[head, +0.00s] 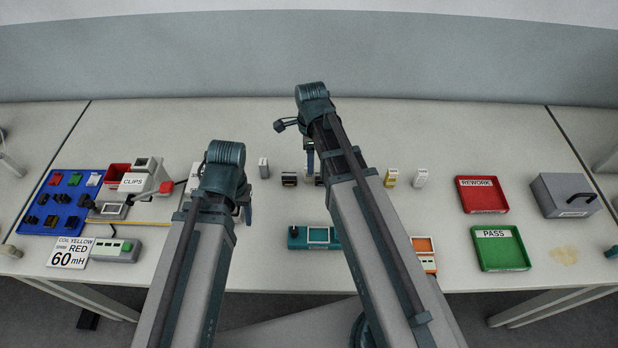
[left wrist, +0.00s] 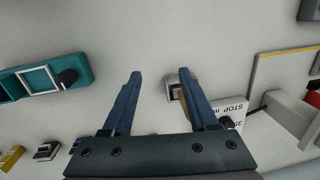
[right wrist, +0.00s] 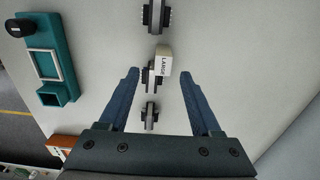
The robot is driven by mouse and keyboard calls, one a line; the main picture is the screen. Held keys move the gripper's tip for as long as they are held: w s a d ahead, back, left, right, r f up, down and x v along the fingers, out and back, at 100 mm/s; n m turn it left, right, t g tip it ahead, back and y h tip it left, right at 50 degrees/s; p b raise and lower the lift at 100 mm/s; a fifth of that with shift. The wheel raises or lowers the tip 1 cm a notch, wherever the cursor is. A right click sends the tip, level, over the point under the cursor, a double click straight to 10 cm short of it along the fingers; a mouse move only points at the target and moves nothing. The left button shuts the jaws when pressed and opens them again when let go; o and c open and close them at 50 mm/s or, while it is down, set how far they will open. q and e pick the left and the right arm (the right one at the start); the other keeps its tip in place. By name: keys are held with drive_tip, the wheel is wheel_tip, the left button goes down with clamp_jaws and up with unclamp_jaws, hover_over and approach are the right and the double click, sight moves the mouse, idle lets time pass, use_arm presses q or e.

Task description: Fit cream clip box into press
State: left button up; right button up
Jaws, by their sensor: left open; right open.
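My left gripper (left wrist: 160,74) is open over the table, right of the press. A small pale piece with a tan side (left wrist: 175,92) shows between its fingers.
A teal fixture (head: 297,239) lies at the front middle. A yellow box (head: 391,177) and a white box (head: 420,177) stand right of my right arm. The red REWORK tray (head: 482,205) and green PASS tray (head: 501,260) are at the right. A blue board (head: 47,218) is far left.

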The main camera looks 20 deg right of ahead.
use_arm(q)
drive_tip(key=shift+f+b, duration=2.6)
use_arm(e)
drive_tip(key=shift+w+a+f, duration=0.1)
drive_tip(key=shift+w+f, duration=0.05)
drive_tip(key=shift+f, duration=1.15)
drive_tip(key=shift+w+a+f, duration=0.1)
drive_tip(key=shift+w+f, duration=0.05)
drive_tip(key=shift+f, duration=1.15)
use_arm(q)
drive_tip(key=shift+r, duration=0.1)
use_arm(e)
clamp_jaws()
